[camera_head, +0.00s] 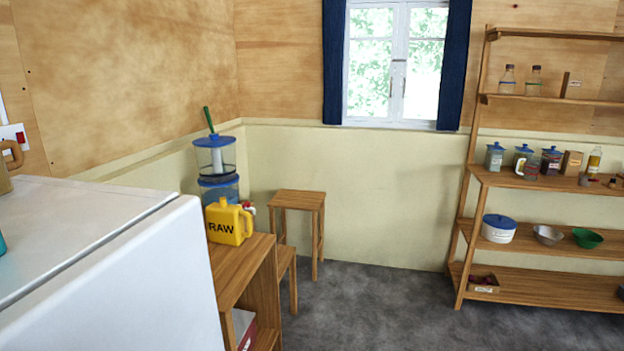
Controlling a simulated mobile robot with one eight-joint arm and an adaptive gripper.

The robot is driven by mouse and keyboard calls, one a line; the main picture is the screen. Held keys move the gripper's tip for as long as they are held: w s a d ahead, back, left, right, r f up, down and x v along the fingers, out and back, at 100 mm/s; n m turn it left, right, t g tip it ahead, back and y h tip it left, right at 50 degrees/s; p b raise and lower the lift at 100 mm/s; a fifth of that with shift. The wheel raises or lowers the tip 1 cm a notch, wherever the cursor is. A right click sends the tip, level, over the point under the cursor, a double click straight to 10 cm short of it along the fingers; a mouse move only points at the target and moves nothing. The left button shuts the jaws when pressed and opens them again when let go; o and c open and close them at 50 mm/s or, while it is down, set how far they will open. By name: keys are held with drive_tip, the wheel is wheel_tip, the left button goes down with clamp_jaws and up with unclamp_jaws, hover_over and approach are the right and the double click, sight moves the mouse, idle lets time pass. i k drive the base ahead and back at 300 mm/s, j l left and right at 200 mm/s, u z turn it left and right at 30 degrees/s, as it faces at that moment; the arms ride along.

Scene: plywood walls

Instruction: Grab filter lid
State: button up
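The water filter (218,165) stands in the back left corner, behind the yellow jug. It has clear bluish stacked chambers. Its blue lid (213,141) sits on top of the upper chamber. A green stick-like thing (208,118) rises from the lid area; I cannot tell whether it is attached to the lid or leaning behind it. The filter's lower part is partly hidden by the jug. My gripper is not in view.
A yellow jug (228,223) marked RAW stands on a wooden shelf unit (241,262). A white appliance (110,265) fills the lower left. A wooden stool (297,199) stands right of the filter. A stocked shelf rack (545,183) stands at right. The grey floor (380,305) between is clear.

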sight(213, 139)
drive_tip(key=i+l+u, duration=0.1)
drive_tip(key=i+u, duration=0.25)
drive_tip(key=i+l+u, duration=0.35)
drive_tip(key=i, duration=0.15)
drive_tip(key=i+l+u, duration=0.35)
drive_tip(key=i+j, duration=0.05)
drive_tip(key=j, duration=0.05)
